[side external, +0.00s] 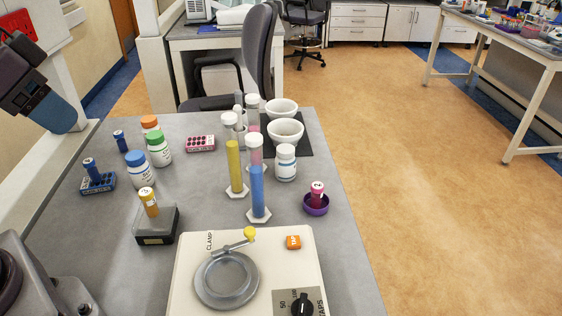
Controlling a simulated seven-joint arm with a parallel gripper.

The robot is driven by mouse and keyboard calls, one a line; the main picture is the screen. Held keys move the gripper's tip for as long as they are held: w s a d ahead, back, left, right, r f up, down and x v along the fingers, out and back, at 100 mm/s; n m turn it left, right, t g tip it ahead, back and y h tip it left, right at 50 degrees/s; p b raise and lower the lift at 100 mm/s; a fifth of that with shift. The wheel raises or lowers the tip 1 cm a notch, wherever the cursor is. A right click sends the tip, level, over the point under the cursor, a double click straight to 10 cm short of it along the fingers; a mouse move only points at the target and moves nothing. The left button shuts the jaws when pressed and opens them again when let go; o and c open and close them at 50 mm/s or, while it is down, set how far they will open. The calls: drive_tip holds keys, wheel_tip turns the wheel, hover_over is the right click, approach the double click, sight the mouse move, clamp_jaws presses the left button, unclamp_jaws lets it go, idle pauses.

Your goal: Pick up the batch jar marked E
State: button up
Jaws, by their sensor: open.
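Several white jars stand on the grey bench: one with an orange lid (149,123), one with a green lid (160,153), one with a blue lid (139,171) and one with a white lid (286,166). Their labels are too small to read, so I cannot tell which jar is marked E. A small amber container (150,207) with a pale marked top stands in a dark block. A small red container (317,195) with a marked white top stands in a purple dish. My gripper does not show in this view.
Tall cylinders, yellow (235,165) and blue (257,190), stand mid-bench before white bowls (285,131). Blue vials (90,168) and a pink rack (200,144) are left.

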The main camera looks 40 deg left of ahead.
idle(0.4)
drive_tip(key=o, duration=0.4)
